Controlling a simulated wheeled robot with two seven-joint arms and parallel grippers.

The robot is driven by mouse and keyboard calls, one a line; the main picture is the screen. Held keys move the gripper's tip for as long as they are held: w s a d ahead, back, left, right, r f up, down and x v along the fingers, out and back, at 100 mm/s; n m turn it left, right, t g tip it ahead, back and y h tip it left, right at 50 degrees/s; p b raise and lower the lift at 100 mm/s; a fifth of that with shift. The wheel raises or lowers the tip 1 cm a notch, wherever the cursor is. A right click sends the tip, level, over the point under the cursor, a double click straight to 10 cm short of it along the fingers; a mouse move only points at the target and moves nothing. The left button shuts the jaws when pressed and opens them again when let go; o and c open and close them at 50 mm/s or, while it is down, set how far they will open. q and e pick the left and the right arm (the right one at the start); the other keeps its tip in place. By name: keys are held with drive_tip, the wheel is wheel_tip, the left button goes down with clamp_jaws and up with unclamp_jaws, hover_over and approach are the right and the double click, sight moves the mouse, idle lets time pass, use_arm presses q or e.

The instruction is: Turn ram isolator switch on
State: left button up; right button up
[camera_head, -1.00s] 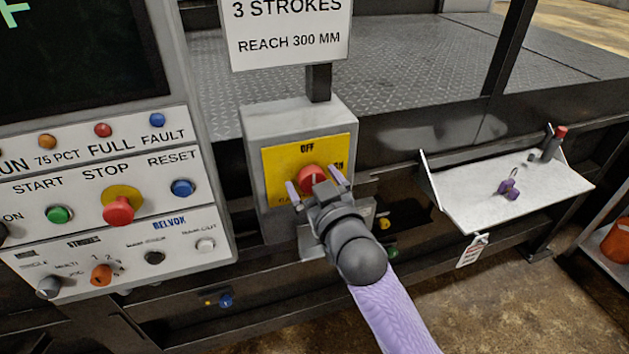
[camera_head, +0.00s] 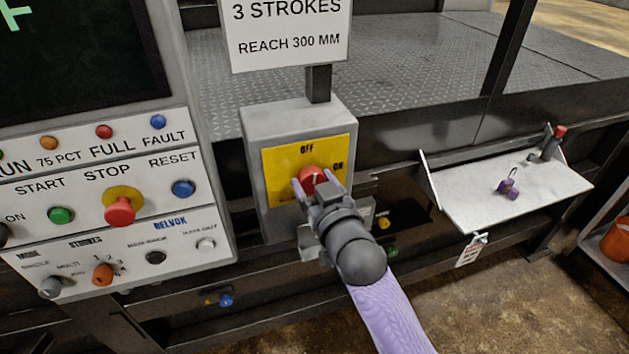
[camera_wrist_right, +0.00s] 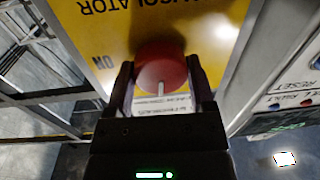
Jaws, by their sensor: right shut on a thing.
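The ram isolator switch is a round red knob (camera_head: 311,179) on a yellow plate (camera_head: 282,166) marked OFF at the top and ON to the upper right. The plate is on the front of a grey box (camera_head: 262,122). The red knob (camera_wrist_right: 161,73) also shows in the right wrist view, with a pale pointer line on it. My right gripper (camera_head: 314,186) is shut on the knob, with one finger on each side of it. In the head view the gripper hides the lower part of the plate. My left gripper is not in view.
A control panel with a red stop button (camera_head: 119,210) stands to the left. A white shelf (camera_head: 480,212) with a purple padlock (camera_head: 508,188) is at the right. A sign (camera_head: 290,32) stands above the box.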

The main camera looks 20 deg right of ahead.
drive_tip(key=shift+m+t+h+p, duration=0.4)
drive_tip(key=shift+m+p, duration=1.6)
drive_tip(key=shift+m, duration=6.5)
drive_tip(key=o, duration=1.2)
drive_tip(key=s, duration=0.6)
drive_tip(key=s+b, duration=0.1)
drive_tip(key=s, duration=0.3)
drive_tip(key=shift+d+f, duration=0.1)
drive_tip(key=shift+f, duration=0.25)
